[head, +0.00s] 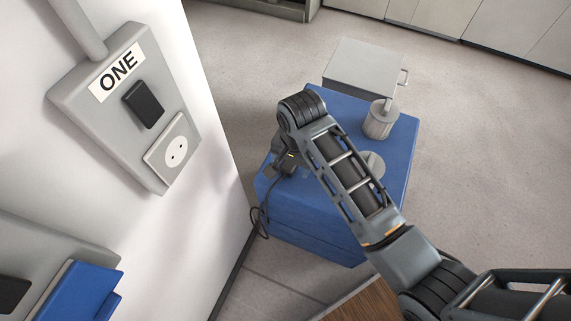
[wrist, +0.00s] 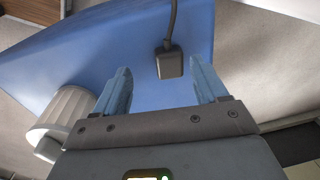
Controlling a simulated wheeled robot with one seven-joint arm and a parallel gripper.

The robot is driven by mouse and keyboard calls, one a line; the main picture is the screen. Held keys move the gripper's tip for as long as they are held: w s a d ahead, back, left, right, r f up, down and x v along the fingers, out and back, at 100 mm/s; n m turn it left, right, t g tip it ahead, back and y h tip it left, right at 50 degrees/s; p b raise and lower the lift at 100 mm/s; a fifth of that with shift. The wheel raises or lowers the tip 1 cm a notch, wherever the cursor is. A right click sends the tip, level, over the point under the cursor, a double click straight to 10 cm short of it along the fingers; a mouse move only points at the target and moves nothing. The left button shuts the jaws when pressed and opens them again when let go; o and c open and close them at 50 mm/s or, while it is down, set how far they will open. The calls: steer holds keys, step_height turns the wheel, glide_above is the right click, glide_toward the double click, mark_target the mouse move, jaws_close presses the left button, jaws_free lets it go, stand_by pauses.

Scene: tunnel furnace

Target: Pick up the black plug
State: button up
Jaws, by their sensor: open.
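The black plug (wrist: 169,64) shows in the wrist view as a small dark block with its cable running up out of the picture. It lies against the blue surface. My gripper (wrist: 162,80) is open, with the plug between its two blue-grey fingers near their tips, closer to the right finger. No contact shows. In the head view the plug (head: 287,165) is a small dark shape at the left side of the blue cabinet (head: 400,150), partly hidden by my arm. Its cable hangs down the cabinet's side.
A grey panel marked ONE (head: 160,85), with a socket (head: 174,151), is on the white wall at left. Open floor lies to the right.

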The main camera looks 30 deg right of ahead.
mark_target(289, 165)
steer(key=shift+w+d+r+m+g, duration=0.2)
steer(key=shift+w+r+m+g, duration=0.25)
steer(key=shift+w+r, duration=0.7)
steer(key=shift+w+d+f, duration=0.1)
steer(key=shift+d+f, duration=0.05)
steer(key=shift+f, duration=3.75)
steer(key=shift+c, duration=0.4)
steer(key=c, duration=1)
